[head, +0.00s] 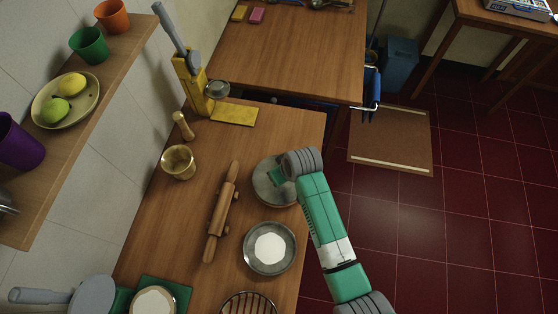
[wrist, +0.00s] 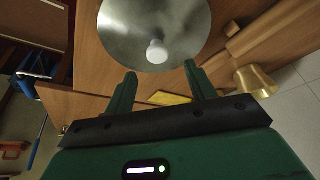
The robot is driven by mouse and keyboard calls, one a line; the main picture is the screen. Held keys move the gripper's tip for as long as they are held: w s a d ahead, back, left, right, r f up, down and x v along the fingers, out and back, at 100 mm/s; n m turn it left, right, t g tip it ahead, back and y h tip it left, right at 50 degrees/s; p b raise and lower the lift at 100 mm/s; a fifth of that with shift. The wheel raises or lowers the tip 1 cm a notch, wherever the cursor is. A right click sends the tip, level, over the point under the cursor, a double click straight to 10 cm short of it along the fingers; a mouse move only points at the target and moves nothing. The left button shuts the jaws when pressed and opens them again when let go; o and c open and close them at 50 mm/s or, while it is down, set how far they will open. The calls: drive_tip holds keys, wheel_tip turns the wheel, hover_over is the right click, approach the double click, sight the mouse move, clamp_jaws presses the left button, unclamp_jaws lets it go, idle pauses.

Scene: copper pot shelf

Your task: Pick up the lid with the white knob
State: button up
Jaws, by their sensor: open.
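The lid (head: 265,192) is a round grey metal disc on the wooden counter, right of the rolling pin in the head view. In the wrist view the lid (wrist: 150,22) fills the top middle, and its round white knob (wrist: 157,51) faces me. My gripper (head: 277,176) is over the lid in the head view and hides part of it, with the knob not visible there. In the wrist view my gripper (wrist: 160,75) has its two green fingers apart with nothing between them. The knob appears just beyond the fingertips, roughly centred between them, with no visible contact.
A dish of white powder (head: 270,248) is in front of the lid. A rolling pin (head: 222,210), brass mortar (head: 179,165) and pestle (head: 183,126) are to its left. A yellow board (head: 234,115) lies behind. The counter's right edge is close to the lid.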

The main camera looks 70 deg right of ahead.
drive_tip(key=x, duration=0.5)
drive_tip(key=shift+s+f+b, duration=0.1)
drive_tip(key=shift+s+b, duration=0.1)
drive_tip(key=shift+b, duration=0.15)
drive_tip(key=shift+c, duration=0.4)
clamp_jaws()
drive_tip(key=shift+r, duration=0.45)
drive_tip(key=v, duration=0.3)
drive_tip(key=shift+w, duration=0.25)
drive_tip(key=s+a+r+p, duration=0.1)
drive_tip(key=s+a, duration=0.7)
drive_tip(key=a, duration=0.4)
drive_tip(key=shift+s+a+r, duration=0.15)
drive_tip(key=shift+a+r, duration=0.1)
drive_tip(key=shift+a, duration=0.1)
